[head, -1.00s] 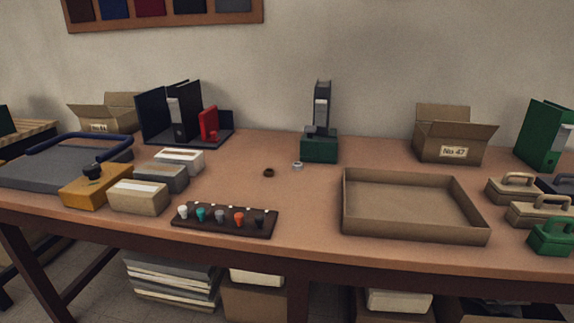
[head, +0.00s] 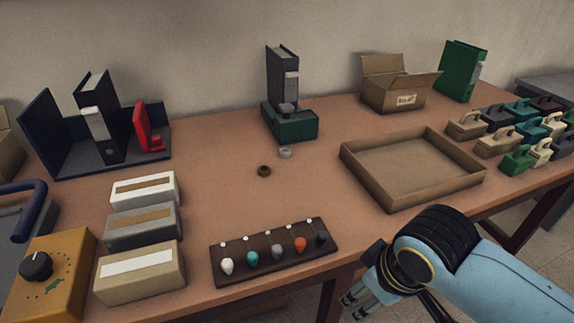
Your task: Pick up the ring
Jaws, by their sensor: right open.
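Two small ring-shaped things lie on the brown table top (head: 215,195) near its middle. One is a dark brown ring (head: 264,171). The other is a light grey ring (head: 285,153), a little farther back and to the right, just in front of the green base of the black binder stand. My right gripper (head: 356,303) is at the lower middle of the head view, at the table's front edge. It is open and empty, well in front of and to the right of both rings. My left gripper is not in view.
A dark rack with coloured knobs (head: 273,253) lies between the right gripper and the rings. An open cardboard tray (head: 410,188) is to the right. White, grey and tan boxes (head: 143,228) stand left. The green stand (head: 290,122) is behind the rings. Table around the rings is clear.

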